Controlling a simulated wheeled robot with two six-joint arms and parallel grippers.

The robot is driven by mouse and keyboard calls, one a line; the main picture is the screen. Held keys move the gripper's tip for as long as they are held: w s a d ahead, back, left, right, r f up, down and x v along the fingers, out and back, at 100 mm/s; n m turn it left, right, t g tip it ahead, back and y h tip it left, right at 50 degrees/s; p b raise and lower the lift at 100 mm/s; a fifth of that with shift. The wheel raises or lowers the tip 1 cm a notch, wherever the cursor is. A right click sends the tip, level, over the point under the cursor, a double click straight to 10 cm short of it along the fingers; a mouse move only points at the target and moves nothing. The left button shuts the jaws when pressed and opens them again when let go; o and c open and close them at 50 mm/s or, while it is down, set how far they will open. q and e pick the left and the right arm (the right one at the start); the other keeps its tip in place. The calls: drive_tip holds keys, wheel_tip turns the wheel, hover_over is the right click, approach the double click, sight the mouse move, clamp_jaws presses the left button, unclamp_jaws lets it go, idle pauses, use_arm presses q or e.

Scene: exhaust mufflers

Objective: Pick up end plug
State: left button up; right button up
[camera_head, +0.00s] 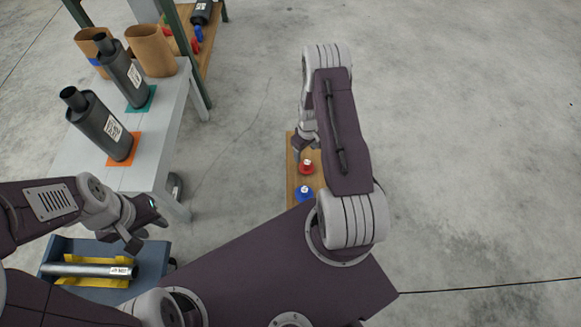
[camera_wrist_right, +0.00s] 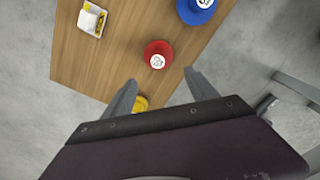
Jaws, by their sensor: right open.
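A red end plug (camera_head: 306,167) and a blue end plug (camera_head: 304,193) stand on a narrow wooden surface. The red plug (camera_wrist_right: 157,55) and the blue plug (camera_wrist_right: 197,8) also show in the right wrist view. A yellow plug (camera_wrist_right: 141,103) is partly hidden behind my right gripper's body, between the finger lines. My right gripper (camera_wrist_right: 161,82) is open and empty above the surface, with the red plug just beyond its fingertips. It also shows in the head view (camera_head: 300,146). My left gripper (camera_head: 150,232) is open and empty, beside the grey table.
Two dark mufflers (camera_head: 102,125) stand on the grey table (camera_head: 175,110) with brown containers (camera_head: 152,50). A blue tray (camera_head: 152,262) holds a metal tube (camera_head: 85,270) on yellow supports. A small white box (camera_wrist_right: 92,19) lies on the wooden surface (camera_wrist_right: 115,50). The floor to the right is clear.

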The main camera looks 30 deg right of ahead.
sight(307, 166)
drive_tip(key=shift+s+d+f, duration=0.25)
drive_tip(key=shift+s+f, duration=0.5)
drive_tip(key=shift+f, duration=0.1)
drive_tip(key=shift+d+r, duration=0.1)
drive_tip(key=shift+d, duration=0.05)
wheel_tip(307, 166, down, 4)
drive_tip(key=b, duration=0.2)
drive_tip(key=shift+b, duration=0.3)
drive_tip(key=f+b, duration=0.3)
drive_tip(key=f, duration=0.2)
drive_tip(key=shift+w+a+f+b, duration=0.1)
drive_tip(key=shift+a+b, duration=0.1)
drive_tip(key=shift+b, duration=0.15)
drive_tip(key=shift+r, duration=0.2)
drive_tip(key=shift+c, duration=0.4)
drive_tip(key=c, duration=1)
